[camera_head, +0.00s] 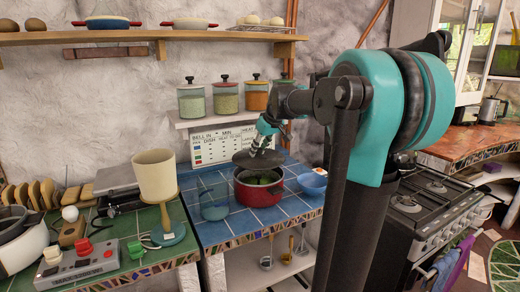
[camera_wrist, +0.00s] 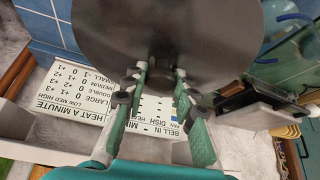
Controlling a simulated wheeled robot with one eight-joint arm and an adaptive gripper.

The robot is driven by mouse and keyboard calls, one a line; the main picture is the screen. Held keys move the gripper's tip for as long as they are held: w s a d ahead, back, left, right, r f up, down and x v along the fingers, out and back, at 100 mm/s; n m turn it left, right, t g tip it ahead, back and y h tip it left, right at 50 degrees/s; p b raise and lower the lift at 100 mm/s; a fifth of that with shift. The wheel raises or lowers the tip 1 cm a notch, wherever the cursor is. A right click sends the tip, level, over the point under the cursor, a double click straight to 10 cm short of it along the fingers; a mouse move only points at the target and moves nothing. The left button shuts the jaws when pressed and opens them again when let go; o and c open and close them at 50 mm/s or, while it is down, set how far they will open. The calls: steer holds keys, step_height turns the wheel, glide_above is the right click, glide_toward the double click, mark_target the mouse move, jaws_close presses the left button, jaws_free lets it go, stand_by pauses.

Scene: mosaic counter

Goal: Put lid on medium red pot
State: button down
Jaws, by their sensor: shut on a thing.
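The red pot (camera_head: 258,194) stands on the blue tiled counter, open at the top, with green contents showing inside. My gripper (camera_head: 263,142) is above it and shut on a dark round lid (camera_head: 255,160). The lid hangs just above the pot's far rim, apart from most of the opening. In the wrist view the lid (camera_wrist: 160,25) fills the top middle, with its grip between the fingers of my gripper (camera_wrist: 163,82). The pot is not visible in the wrist view, where the lid may hide it.
A blue bowl (camera_head: 313,182) stands close to the pot's right, and a clear bluish vessel (camera_head: 214,204) to its left. A cream-shaded lamp (camera_head: 155,178) is further left. A shelf with jars (camera_head: 226,98) and a printed sign (camera_head: 222,145) are behind.

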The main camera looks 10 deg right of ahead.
mark_target(260, 158)
steer(key=shift+f, duration=2.5)
steer(key=shift+f, duration=0.5)
steer(key=c, duration=0.6)
jaws_free()
steer(key=shift+c, duration=0.2)
steer(key=shift+r, duration=3.5)
steer(key=shift+s, duration=0.1)
